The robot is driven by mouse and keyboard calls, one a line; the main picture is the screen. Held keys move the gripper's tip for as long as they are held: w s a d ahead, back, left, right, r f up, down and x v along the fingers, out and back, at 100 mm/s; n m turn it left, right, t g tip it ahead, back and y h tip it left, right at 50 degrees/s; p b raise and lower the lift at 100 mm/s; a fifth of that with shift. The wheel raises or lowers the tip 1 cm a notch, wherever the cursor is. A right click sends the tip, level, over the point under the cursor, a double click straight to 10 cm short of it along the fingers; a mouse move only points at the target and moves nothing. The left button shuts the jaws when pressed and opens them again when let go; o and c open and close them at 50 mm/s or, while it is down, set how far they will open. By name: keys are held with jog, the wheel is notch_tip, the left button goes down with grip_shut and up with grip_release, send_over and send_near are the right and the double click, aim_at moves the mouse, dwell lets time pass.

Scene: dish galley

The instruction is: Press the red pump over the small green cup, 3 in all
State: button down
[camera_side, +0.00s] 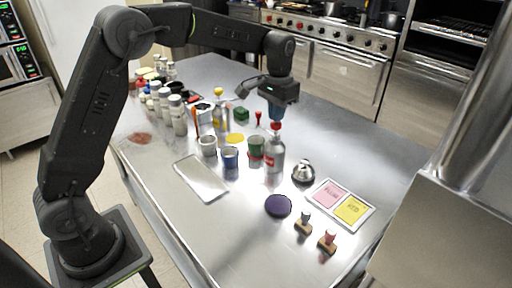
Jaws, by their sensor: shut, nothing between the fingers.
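The red pump (276,126) tops a grey bottle (275,155) that stands upright near the middle of the table. The small green cup (256,149) stands just left of that bottle, close beside it. My gripper (277,118) points down directly above the red pump head, with its fingers shut and nothing in them. Its tips are very close to the pump head; I cannot tell whether they touch. The cup's inside is too small to make out.
A blue cup (230,158), a white cup (208,146) and a yellow-topped bottle (221,118) stand to the left. A bell (303,172), a purple disc (278,206) and a two-colour card (341,205) lie to the right and front. A tray (201,180) lies front left.

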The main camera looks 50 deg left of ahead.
jog(key=shift+f, duration=1.15)
jog(key=shift+r, duration=1.9)
jog(key=shift+f, duration=0.1)
jog(key=shift+f, duration=1.8)
jog(key=shift+r, duration=1.9)
